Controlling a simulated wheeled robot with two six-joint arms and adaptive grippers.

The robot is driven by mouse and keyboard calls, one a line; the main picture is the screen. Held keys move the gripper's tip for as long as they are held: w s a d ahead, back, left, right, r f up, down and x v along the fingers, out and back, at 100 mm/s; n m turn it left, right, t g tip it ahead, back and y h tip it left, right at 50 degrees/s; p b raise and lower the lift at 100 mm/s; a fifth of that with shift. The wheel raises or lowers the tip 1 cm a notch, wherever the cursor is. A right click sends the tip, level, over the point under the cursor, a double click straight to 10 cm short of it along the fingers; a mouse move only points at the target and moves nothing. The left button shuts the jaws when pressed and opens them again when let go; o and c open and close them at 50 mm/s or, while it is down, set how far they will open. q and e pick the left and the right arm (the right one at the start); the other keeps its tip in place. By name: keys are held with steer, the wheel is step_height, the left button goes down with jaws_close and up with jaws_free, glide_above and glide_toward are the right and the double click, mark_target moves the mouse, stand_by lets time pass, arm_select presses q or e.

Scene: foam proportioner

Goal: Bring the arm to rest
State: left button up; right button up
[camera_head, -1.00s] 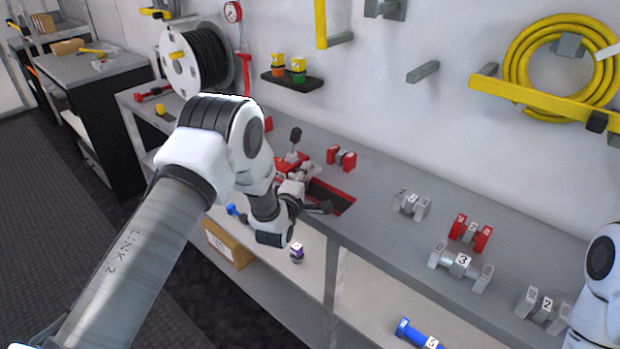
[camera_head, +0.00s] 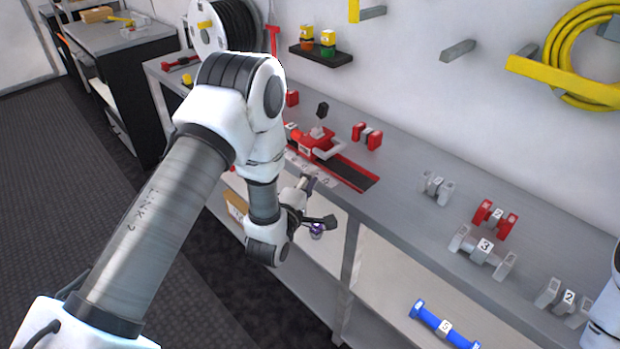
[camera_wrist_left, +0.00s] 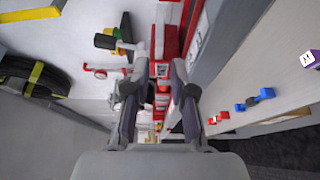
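My left gripper (camera_head: 318,204) is in front of the workbench's front edge in the head view, beside the red device with a black-knobbed lever (camera_head: 318,145). Its two fingers are apart with nothing between them. In the left wrist view my left gripper (camera_wrist_left: 160,88) also shows spread fingers, with red and white parts of the bench beyond the gap. My left arm is bent and comes in from the lower left. A part of my right arm shows at the right edge; its gripper is out of the picture.
The grey bench (camera_head: 405,190) carries several red and grey numbered fittings, including a red one (camera_head: 494,218). A blue fitting (camera_head: 443,325) lies on the lower shelf. A hose reel (camera_head: 225,28) and small wall shelf (camera_head: 321,54) are behind. The dark floor at left is clear.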

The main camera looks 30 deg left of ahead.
stand_by(0.3)
arm_select(q)
steer(key=s+d+f+m+g, duration=0.1)
steer(key=s+f+m+g, duration=0.5)
steer(key=s+f, duration=1)
steer(key=s+f+m+g, duration=0.4)
steer(key=s+m+g, duration=0.2)
steer(key=s, duration=0.4)
steer(key=s+d+f+m+g+h, duration=0.1)
steer(key=s+f+m+g, duration=0.3)
steer(key=s, duration=0.5)
steer(key=shift+s+d+f+m+g, duration=0.15)
steer(key=shift+s+m+g, duration=0.2)
steer(key=shift+m+g, duration=0.7)
